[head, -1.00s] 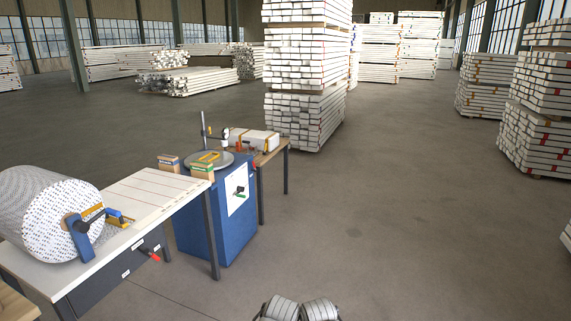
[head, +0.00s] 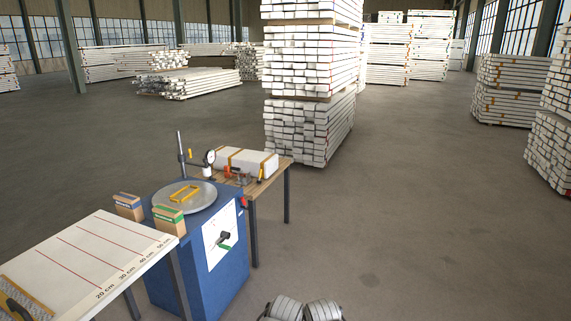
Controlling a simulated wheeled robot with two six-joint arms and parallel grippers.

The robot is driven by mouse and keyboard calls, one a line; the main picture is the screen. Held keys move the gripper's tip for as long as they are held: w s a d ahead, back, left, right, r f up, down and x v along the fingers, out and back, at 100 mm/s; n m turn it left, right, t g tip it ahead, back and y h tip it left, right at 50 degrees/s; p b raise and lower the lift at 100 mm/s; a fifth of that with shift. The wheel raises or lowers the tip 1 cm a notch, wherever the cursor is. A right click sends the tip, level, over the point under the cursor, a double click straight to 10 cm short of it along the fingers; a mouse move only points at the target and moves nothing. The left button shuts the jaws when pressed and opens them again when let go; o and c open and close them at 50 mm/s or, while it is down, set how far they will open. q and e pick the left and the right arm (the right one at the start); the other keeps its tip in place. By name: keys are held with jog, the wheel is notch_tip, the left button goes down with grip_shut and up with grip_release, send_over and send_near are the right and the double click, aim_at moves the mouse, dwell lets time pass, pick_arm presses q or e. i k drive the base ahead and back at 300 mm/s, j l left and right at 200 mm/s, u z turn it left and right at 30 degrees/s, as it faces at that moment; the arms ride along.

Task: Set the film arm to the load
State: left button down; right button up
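A blue cabinet (head: 168,287) stands at the left with a round grey turntable (head: 201,199) on top. A yellow rectangular frame (head: 184,193) lies on the turntable. A dark upright post (head: 180,153) with a short side arm rises behind it, near a round dial (head: 210,157). The cabinet's white front panel (head: 215,252) carries a black and green lever (head: 223,239). I cannot tell which of these parts is the film arm. A white strapped bundle (head: 247,161) lies behind the turntable. Neither gripper shows; only grey parts of mine appear at the bottom edge.
A small blue-marked box (head: 128,206) and a green-marked box (head: 169,218) sit by the turntable's front. A white measuring bench (head: 95,245) is at front left, a wooden table (head: 276,172) behind the cabinet. Tall stacks (head: 312,70) stand beyond. Floor to the right is clear.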

aim_at(206, 170)
jog(key=i, duration=3.25)
jog(key=u, duration=0.15)
jog(key=i+j, duration=0.1)
jog(key=j, duration=0.25)
jog(key=i+j, duration=0.1)
jog(key=j, duration=0.2)
